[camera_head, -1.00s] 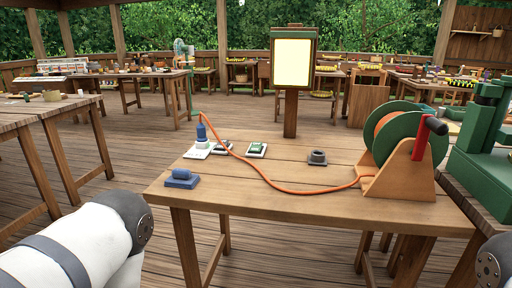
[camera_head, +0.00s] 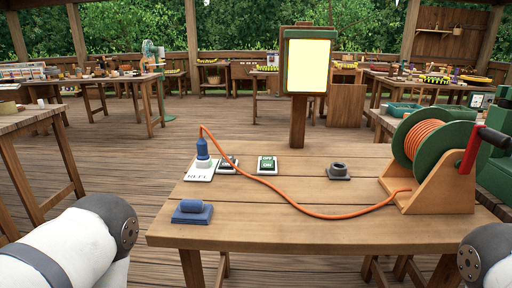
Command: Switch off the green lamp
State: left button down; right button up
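The lamp is a green-framed panel (camera_head: 307,65) on a wooden post behind the table, and its face glows pale yellow. A small green switch (camera_head: 267,165) marked OFF and ON lies on the wooden table (camera_head: 300,229). A second small switch (camera_head: 228,164), dark and partly hidden by the orange cord, lies just left of it. A blue plug (camera_head: 203,150) stands upright on a white socket on a labelled white plate (camera_head: 199,174), with the orange cord leaving its top. Only upper parts of my arms show at the lower corners; both grippers are out of view.
A cable reel (camera_head: 433,150) with a red crank stands at the table's right end, its orange cord (camera_head: 293,204) crossing the tabletop. The front middle is clear.

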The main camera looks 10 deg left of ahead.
aim_at(267, 162)
jog(key=i+j, duration=0.1)
jog(key=j, duration=0.3)
jog(key=i+j+z, duration=0.1)
jog(key=j, duration=0.25)
jog(key=i+j+z, duration=0.1)
jog(key=j, duration=0.3)
jog(key=i, duration=0.05)
